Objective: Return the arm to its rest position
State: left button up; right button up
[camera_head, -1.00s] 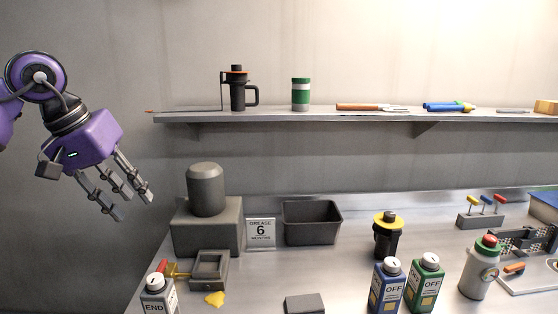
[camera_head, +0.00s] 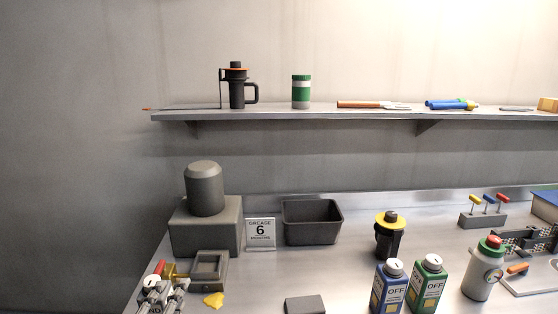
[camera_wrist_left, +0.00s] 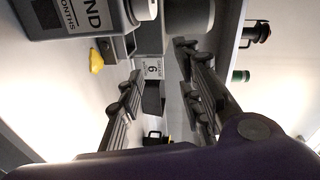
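My left gripper (camera_head: 165,290) shows at the bottom left of the head view, with only its grey fingers in frame, in front of the END bottle. In the left wrist view its fingers (camera_wrist_left: 158,78) stand apart with nothing held between them. The END bottle (camera_wrist_left: 80,14) is large at the top left of that view, beside the fingers. The purple arm is mostly out of the head view. My right gripper is not in view.
A grey block machine (camera_head: 205,225), a GREASE 6 sign (camera_head: 261,234) and a dark bin (camera_head: 313,223) stand along the back of the counter. A blue bottle (camera_head: 389,288) and a green bottle (camera_head: 427,286) stand at the front. A shelf (camera_head: 300,113) runs above. The left wall area is empty.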

pick_arm(q)
jog(key=s+a+f+n+g+y, duration=0.2)
jog(key=s+a+f+n+g, duration=0.2)
jog(key=s+f+n+g, duration=0.7)
jog(key=s+d+f+n+g, duration=0.1)
jog(key=s+f+n, duration=0.15)
jog(key=s, duration=0.45)
jog(key=s+d+f+n+g+h, duration=0.1)
jog(key=s+f, duration=0.3)
jog(key=s, duration=0.3)
jog(key=s+d+f+n+g, duration=0.1)
jog(key=s+f+n, duration=0.1)
jog(key=s+f, duration=0.35)
jog(key=w+d+f+t+b, duration=0.1)
jog(key=w+d+f+t, duration=0.1)
jog(key=f, duration=0.4)
jog(key=w+d+f+t+h+b, duration=0.1)
jog(key=w+f+t, duration=0.1)
jog(key=f+t, duration=0.2)
notch_tip(320, 180, down, 4)
jog(key=shift+w+d+r+m+h, duration=0.25)
jog(key=shift+w+d+m+h, duration=0.05)
jog(key=shift+d+m, duration=0.1)
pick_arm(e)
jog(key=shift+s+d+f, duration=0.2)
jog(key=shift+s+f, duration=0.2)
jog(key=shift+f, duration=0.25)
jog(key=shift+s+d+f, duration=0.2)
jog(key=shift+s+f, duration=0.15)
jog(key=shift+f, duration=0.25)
